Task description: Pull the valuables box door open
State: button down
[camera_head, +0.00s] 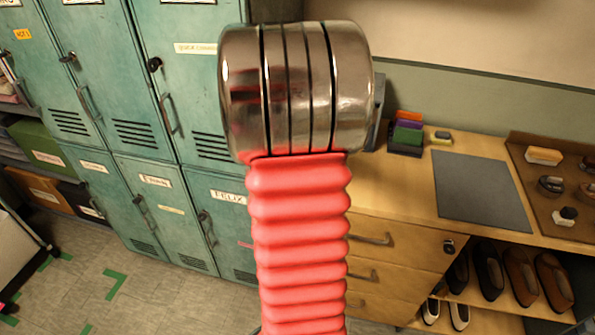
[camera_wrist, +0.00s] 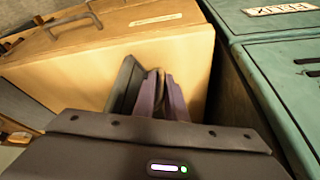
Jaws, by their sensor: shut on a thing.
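In the wrist view, my gripper's purple fingers (camera_wrist: 162,93) are closed together over the wooden bench. A narrow dark grey panel (camera_wrist: 122,88) stands just left of them; it looks like part of the valuables box door. The held part between the fingertips is too small to make out, and how far the door is open cannot be told. In the head view, my red arm and its metal joint cover the box. Only a thin grey upright edge (camera_head: 379,108) shows right of the joint, likely the box. My gripper is hidden there.
Teal lockers (camera_head: 105,85) stand on the left, close to the gripper's right in the wrist view. The wooden bench (camera_head: 400,190) holds a grey mat (camera_head: 478,190), small coloured boxes (camera_head: 406,133) and a brush tray (camera_head: 528,185). Shoes (camera_head: 520,272) sit below.

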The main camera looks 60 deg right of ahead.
jog(key=shift+w+d, duration=0.15)
jog(key=shift+w, duration=0.1)
jog(key=c, duration=1.8)
grip_release()
jog(key=shift+c, duration=0.2)
jog(key=shift+s, duration=0.1)
jog(key=v, duration=1.3)
jog(key=shift+a+r, duration=0.2)
jog(key=shift+r, duration=0.05)
jog(key=shift+c, duration=0.4)
